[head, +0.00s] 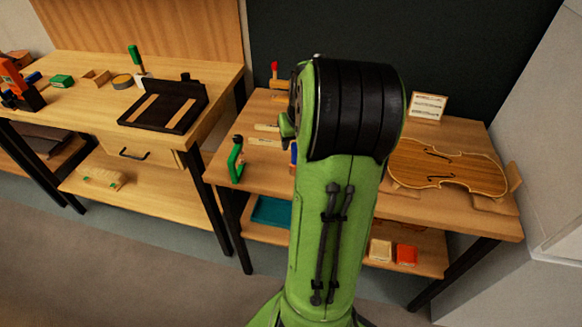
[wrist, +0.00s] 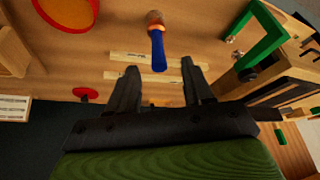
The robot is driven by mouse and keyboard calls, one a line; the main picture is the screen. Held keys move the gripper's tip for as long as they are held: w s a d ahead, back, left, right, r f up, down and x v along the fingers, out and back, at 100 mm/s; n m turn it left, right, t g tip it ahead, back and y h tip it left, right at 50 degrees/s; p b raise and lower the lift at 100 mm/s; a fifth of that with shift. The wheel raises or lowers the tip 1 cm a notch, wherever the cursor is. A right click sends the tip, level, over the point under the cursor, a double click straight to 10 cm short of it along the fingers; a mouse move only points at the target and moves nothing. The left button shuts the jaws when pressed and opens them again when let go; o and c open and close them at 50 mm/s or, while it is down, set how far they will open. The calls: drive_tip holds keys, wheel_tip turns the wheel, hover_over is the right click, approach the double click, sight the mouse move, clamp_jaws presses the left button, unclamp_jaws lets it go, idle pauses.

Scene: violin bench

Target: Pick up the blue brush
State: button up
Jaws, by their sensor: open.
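The blue brush (wrist: 158,50) lies on the wooden bench top in the wrist view, with a brown end at the top of the picture and its blue length pointing toward my gripper (wrist: 159,67). My gripper is open and empty, its two dark fingers apart. The blue end appears between and just beyond the fingertips; I cannot tell the height gap. In the head view my green arm hides most of this spot, and only a small blue bit (head: 294,155) shows at its left edge.
Pale wooden strips (wrist: 146,58) lie beside the brush. A green clamp (wrist: 260,38) stands to the right, and a red round piece (wrist: 86,95) and an orange disc (wrist: 68,10) are to the left. A violin body (head: 445,168) rests on the right of the bench.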

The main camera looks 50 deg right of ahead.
drive_tip(key=b+x, duration=0.2)
drive_tip(key=x, duration=0.5)
drive_tip(key=shift+d+f, duration=0.15)
drive_tip(key=shift+f, duration=0.05)
drive_tip(key=shift+r, duration=0.1)
clamp_jaws()
